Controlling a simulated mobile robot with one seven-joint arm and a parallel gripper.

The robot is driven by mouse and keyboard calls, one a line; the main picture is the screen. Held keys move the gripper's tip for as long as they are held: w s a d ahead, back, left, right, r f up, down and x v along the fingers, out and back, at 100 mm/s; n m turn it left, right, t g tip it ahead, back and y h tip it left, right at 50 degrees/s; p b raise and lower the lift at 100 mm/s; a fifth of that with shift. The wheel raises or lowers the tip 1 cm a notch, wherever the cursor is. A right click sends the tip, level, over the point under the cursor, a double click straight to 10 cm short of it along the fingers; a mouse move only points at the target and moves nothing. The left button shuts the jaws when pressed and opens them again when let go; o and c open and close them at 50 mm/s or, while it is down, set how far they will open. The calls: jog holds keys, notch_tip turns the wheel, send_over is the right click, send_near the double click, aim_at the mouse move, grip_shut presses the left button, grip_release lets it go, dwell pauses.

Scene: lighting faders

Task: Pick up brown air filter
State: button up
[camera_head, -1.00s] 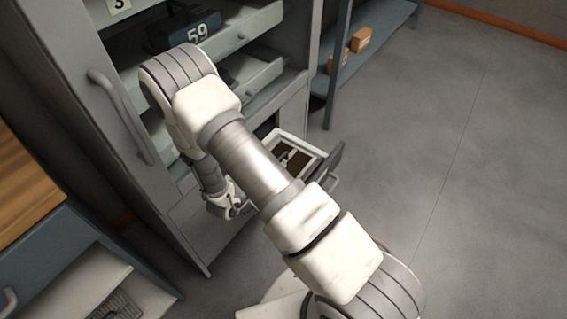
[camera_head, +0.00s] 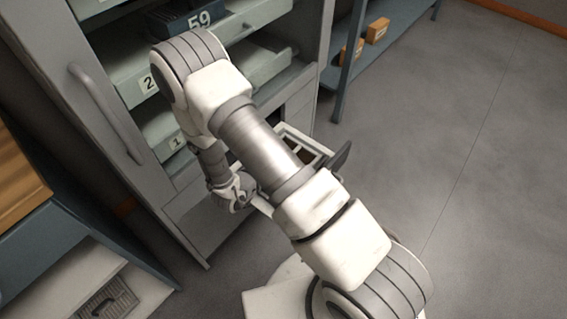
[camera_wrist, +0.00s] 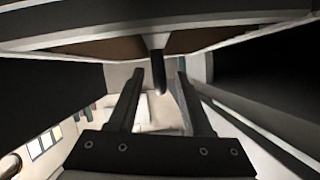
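Brown surfaces show in the wrist view on both sides of a pale divider; I cannot tell whether they are the brown air filter or a compartment floor. In the head view the open drawer (camera_head: 285,131) has a pale rim and dividers, with dark brownish contents partly hidden by my arm. My gripper (camera_wrist: 160,76) is open in the wrist view, its two dark fingers apart. A dark rounded bar (camera_wrist: 158,68) shows between or just beyond the fingertips; I cannot tell whether it touches them. In the head view the fingertips are hidden behind my arm.
The grey cabinet (camera_head: 95,150) has pale shelves above, one holding a dark bin (camera_head: 185,20) marked 59. A blue rack (camera_head: 345,75) with small orange boxes (camera_head: 377,30) stands behind. A bench (camera_head: 60,245) is at left. The floor at right is clear.

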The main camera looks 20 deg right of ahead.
grip_shut()
dwell(1.3)
